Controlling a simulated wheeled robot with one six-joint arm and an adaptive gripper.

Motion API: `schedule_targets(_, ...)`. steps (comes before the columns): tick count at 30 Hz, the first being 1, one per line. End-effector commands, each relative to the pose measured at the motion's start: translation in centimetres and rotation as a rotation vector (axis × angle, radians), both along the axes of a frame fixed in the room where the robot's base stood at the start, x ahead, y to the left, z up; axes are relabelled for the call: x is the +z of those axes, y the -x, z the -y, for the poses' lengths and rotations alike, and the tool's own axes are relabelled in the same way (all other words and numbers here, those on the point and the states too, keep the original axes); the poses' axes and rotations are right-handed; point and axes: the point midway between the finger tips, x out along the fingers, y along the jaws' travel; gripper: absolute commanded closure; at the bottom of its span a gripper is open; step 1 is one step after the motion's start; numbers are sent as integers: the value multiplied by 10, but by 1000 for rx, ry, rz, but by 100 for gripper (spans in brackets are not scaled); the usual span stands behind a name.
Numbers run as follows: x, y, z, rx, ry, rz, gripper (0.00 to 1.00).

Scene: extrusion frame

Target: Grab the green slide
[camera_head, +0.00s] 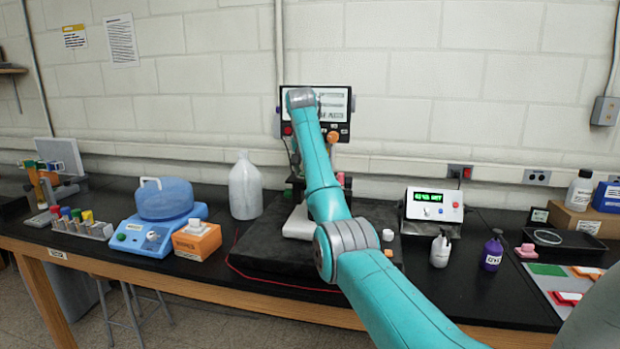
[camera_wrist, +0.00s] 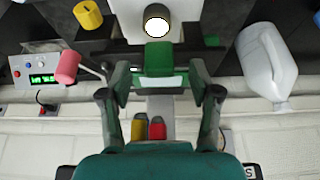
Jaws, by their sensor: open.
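A green block (camera_wrist: 158,58) with a pale front strip shows in the wrist view, on the equipment just beyond my fingertips; I take it to be the green slide. My gripper (camera_wrist: 160,82) is open, one finger to each side of the block. I cannot tell whether the fingers touch it. In the head view my arm hides the gripper and this block. A flat green piece (camera_head: 547,269) also lies on the grey tray at the far right in the head view.
A dark platform (camera_head: 262,250) lies under the equipment, with a monitor (camera_head: 318,103) behind. A translucent jug (camera_head: 245,188) stands left, also in the wrist view (camera_wrist: 268,65). A display box (camera_head: 433,205) and small bottles (camera_head: 441,249) stand right. Some black bench is clear at front right.

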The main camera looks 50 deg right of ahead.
Motion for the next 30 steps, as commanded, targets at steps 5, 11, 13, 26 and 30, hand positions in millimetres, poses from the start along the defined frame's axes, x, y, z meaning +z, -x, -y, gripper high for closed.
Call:
schedule_targets(5, -17, 0, 6, -3, 0, 0, 38)
schedule_targets(11, -18, 0, 6, -3, 0, 0, 38)
schedule_targets(13, -18, 0, 6, -3, 0, 0, 52)
schedule_targets(26, -18, 0, 6, -3, 0, 0, 100)
schedule_targets(30, -17, 0, 5, -3, 0, 0, 100)
